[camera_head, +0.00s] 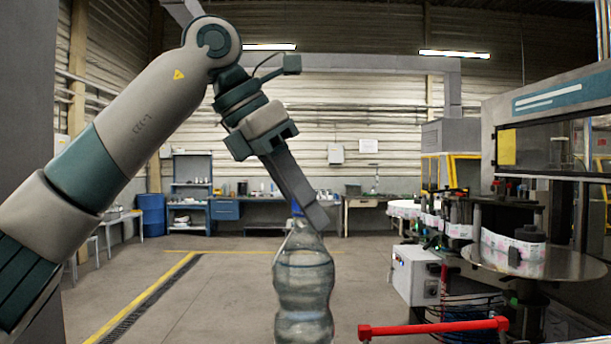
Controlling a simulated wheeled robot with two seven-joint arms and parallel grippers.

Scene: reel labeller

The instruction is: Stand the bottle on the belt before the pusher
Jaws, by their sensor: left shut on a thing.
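A clear, ribbed plastic bottle (304,275) with a blue cap hangs upright in the middle of the camera_head view. Its base runs down to the bottom edge of the picture. My left gripper (308,214) comes down from the upper left and is shut on the bottle at its neck. Its fingers hide part of the cap and neck. The right gripper does not show. I cannot make out a pusher or a belt with certainty.
The labelling machine (545,90) with its round reel plate (535,262) and a label reel (513,252) stands at the right. A red bar (433,328) lies low in front. A workbench and a blue barrel (151,214) are far back. The floor left of the bottle is clear.

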